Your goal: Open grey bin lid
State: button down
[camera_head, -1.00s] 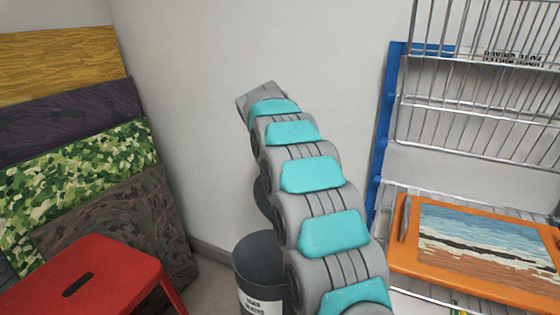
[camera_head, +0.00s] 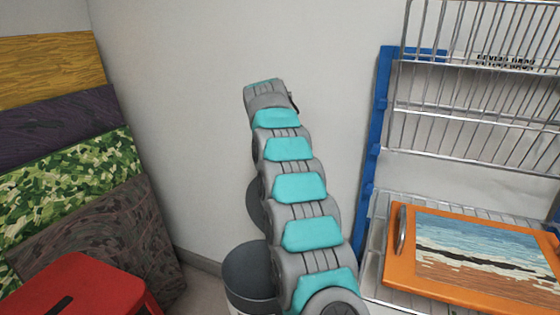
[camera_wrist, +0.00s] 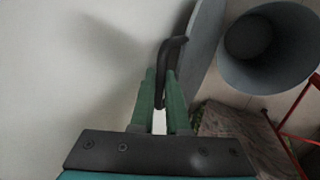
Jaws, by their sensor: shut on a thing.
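The grey bin (camera_head: 250,268) stands on the floor by the wall, partly behind my arm in the head view. Its round mouth is uncovered, and the wrist view shows into the open bin (camera_wrist: 290,75). The grey lid (camera_head: 255,208) is raised steeply behind the bin, mostly hidden by my arm. In the wrist view the lid (camera_wrist: 203,42) shows nearly edge-on, with a dark curved handle (camera_wrist: 166,55) on its near side. My gripper (camera_wrist: 161,82) has its green fingers shut on this handle. The fingers are not visible in the head view.
A red stool (camera_head: 75,285) stands at the lower left, before several patterned panels (camera_head: 75,170) leaning on the wall. A wire rack with a blue frame (camera_head: 372,130) stands at the right, holding an orange-framed picture (camera_head: 400,275). Bare wall (camera_head: 190,110) lies behind my arm.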

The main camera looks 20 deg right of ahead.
dwell(0.3)
jog(key=c, duration=0.9)
grip_release()
jog(key=shift+a, duration=0.15)
